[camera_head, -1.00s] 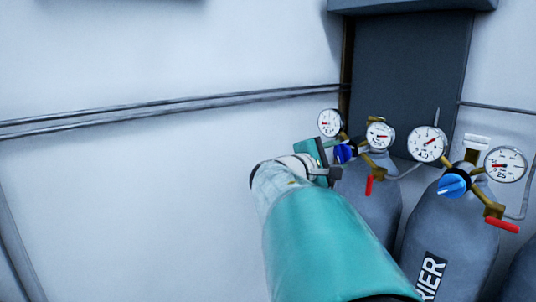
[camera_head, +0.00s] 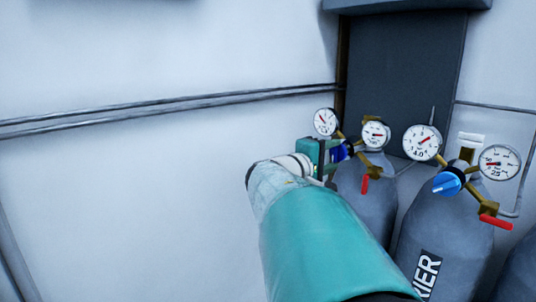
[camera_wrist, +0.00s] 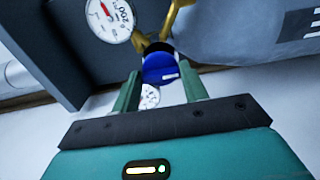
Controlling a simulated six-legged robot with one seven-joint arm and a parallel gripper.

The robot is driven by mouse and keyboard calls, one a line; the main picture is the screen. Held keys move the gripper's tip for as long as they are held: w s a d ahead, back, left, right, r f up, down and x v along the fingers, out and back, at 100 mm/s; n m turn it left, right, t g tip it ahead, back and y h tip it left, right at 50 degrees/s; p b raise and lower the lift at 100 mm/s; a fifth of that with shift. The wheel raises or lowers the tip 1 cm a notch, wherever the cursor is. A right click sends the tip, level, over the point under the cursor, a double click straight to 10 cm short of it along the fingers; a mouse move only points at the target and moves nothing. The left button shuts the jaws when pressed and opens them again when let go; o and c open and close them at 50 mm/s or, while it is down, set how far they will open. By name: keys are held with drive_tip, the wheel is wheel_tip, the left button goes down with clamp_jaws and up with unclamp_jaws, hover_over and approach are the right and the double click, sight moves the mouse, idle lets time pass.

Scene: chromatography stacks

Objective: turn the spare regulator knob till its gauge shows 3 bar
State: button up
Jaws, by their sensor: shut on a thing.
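The left regulator's blue knob (camera_head: 340,151) is at the tip of my gripper (camera_head: 328,153). In the wrist view the same knob (camera_wrist: 160,68) sits between the green fingers, which are shut on it; a white mark shows on its face. The left regulator has two round white gauges. The left gauge (camera_head: 325,122) has a red needle pointing up and left; its numbers are too small to read. The other gauge (camera_head: 375,135) has a roughly level red needle; the large gauge (camera_wrist: 110,18) in the wrist view carries the number 200.
A second grey cylinder (camera_head: 450,235) stands at the right with its own blue knob (camera_head: 447,184), two gauges and a red lever (camera_head: 495,222). Another red lever (camera_head: 365,185) hangs below the left regulator. The wall at left is clear apart from thin pipes.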

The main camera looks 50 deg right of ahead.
drive_tip(key=o, duration=1)
drive_tip(key=shift+a, duration=0.1)
drive_tip(key=a, duration=0.4)
drive_tip(key=w+a, duration=0.1)
drive_tip(key=a, duration=0.4)
drive_tip(key=w+a, duration=0.1)
drive_tip(key=a, duration=0.3)
drive_tip(key=shift+w+a, duration=0.1)
drive_tip(key=shift+a, duration=0.15)
drive_tip(key=shift+f, duration=0.1)
drive_tip(key=w+a+f+n+t+y, duration=0.2)
drive_tip(key=a+f+t+y, duration=0.5)
drive_tip(key=a+f+y, duration=0.9)
drive_tip(key=shift+t+y, duration=0.7)
drive_tip(key=shift+y, duration=0.2)
drive_tip(key=a+f, duration=0.2)
drive_tip(key=a, duration=0.3)
drive_tip(key=a+f, duration=0.1)
drive_tip(key=a, duration=0.5)
drive_tip(key=a+f, duration=0.2)
drive_tip(key=a, duration=0.4)
drive_tip(key=shift+s+f, duration=0.25)
drive_tip(key=shift+f, duration=0.1)
